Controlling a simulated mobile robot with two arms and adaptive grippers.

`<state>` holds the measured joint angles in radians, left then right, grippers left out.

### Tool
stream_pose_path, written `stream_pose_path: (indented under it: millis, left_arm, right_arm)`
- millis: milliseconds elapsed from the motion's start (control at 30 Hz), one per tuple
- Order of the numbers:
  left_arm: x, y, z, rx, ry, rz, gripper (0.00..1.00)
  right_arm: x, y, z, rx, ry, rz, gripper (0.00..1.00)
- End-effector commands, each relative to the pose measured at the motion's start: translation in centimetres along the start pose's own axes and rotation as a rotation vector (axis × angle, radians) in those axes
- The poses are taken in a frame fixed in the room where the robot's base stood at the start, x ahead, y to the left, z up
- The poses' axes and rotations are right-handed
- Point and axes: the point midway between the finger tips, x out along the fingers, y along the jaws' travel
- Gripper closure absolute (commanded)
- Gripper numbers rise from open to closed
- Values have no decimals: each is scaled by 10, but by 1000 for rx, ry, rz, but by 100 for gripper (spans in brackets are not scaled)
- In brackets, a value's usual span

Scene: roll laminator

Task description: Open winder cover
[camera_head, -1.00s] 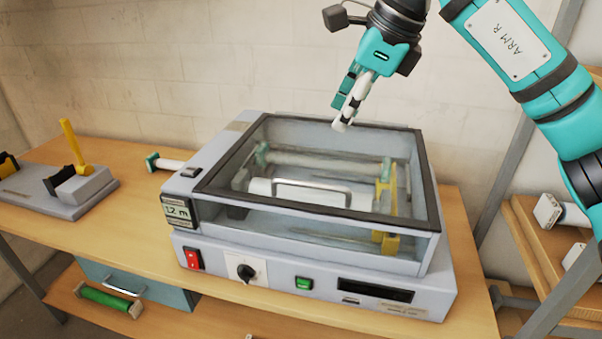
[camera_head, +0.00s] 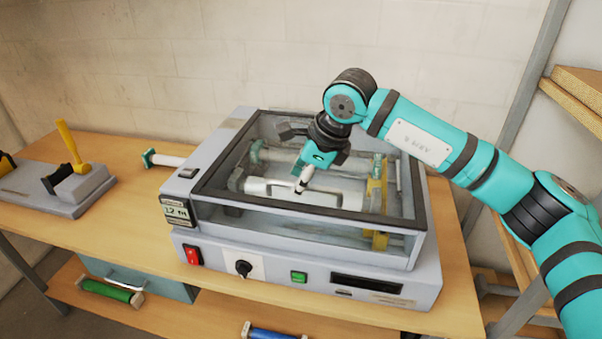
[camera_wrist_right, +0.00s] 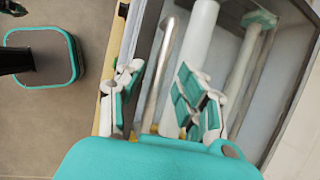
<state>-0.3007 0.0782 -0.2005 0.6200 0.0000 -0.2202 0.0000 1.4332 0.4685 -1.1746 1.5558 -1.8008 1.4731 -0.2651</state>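The winder cover (camera_head: 310,210) is a clear panel in a dark frame, lying shut on top of the grey laminator (camera_head: 215,245). Its metal bar handle (camera_head: 282,182) is near the front, partly hidden by my right gripper (camera_head: 301,187). That gripper points down over the handle. In the right wrist view, my right gripper (camera_wrist_right: 160,88) is open, and the handle (camera_wrist_right: 157,82) runs between its spread fingers. I cannot tell whether a finger touches it. Under the cover are a white roll and a yellow bracket (camera_head: 375,195). My left gripper is not in view.
A grey fixture with a yellow lever (camera_head: 70,145) stands at the left on the wooden bench (camera_head: 130,160). A white roller with a green end (camera_head: 150,158) lies beside the laminator. Shelving (camera_head: 580,90) stands at the right, and a wall is behind.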

Motion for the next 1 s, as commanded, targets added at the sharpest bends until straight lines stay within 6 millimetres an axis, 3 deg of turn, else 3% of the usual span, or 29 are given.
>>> stream_pose_path:
  millis: [333, 600, 1000]
  left_arm:
    - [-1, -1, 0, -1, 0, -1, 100]
    - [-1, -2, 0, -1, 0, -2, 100]
    - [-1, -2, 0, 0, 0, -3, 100]
  right_arm:
    - [4, 0, 0, 0, 0, 0, 65]
    - [4, 0, 0, 0, 0, 0, 100]
    - [3, 0, 0, 0, 0, -1, 100]
